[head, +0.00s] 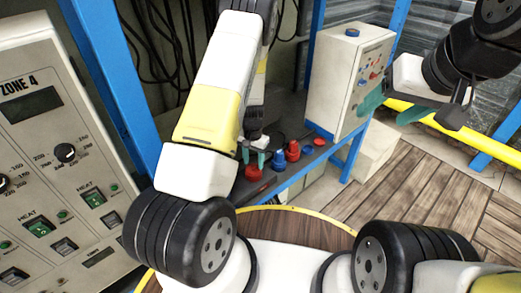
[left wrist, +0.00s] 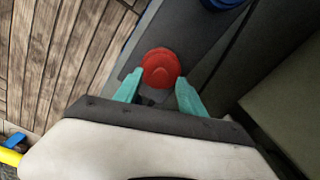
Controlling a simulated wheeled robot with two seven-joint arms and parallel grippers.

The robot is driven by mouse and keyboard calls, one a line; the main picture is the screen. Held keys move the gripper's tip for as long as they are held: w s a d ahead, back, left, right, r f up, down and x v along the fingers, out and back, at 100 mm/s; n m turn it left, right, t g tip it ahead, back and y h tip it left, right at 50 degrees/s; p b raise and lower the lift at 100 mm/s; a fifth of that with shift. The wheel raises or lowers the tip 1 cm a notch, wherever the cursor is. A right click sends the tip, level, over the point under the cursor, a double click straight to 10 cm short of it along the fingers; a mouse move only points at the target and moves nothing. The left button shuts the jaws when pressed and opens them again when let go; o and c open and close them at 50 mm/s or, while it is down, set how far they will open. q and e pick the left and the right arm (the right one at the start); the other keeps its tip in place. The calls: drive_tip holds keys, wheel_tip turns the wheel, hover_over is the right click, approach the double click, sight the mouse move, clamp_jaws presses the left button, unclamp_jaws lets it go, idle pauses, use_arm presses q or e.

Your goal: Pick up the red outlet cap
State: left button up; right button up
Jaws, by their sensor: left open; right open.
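A round red cap (left wrist: 160,68) lies on a dark shelf in the left wrist view, just ahead of and between my left fingertips. In the head view a red piece (head: 254,172) shows just below my left gripper (head: 253,156) and looks like the same cap. My left gripper (left wrist: 158,92) is open, with a teal finger to either side of the cap's near edge. I cannot tell whether the fingers touch it. My right gripper (head: 391,108) is open and empty, away to the right near the white box.
On the dark shelf (head: 290,110), a blue piece (head: 278,160), a taller red piece (head: 293,150) and a small red one (head: 320,141) stand close by. A white control box (head: 345,75) stands behind. Blue posts (head: 110,80) frame the shelf. The control panel (head: 50,150) stands left.

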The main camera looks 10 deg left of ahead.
use_arm(q)
drive_tip(key=shift+s+f, duration=0.1)
drive_tip(key=shift+f, duration=0.55)
clamp_jaws()
drive_tip(key=shift+r, duration=0.15)
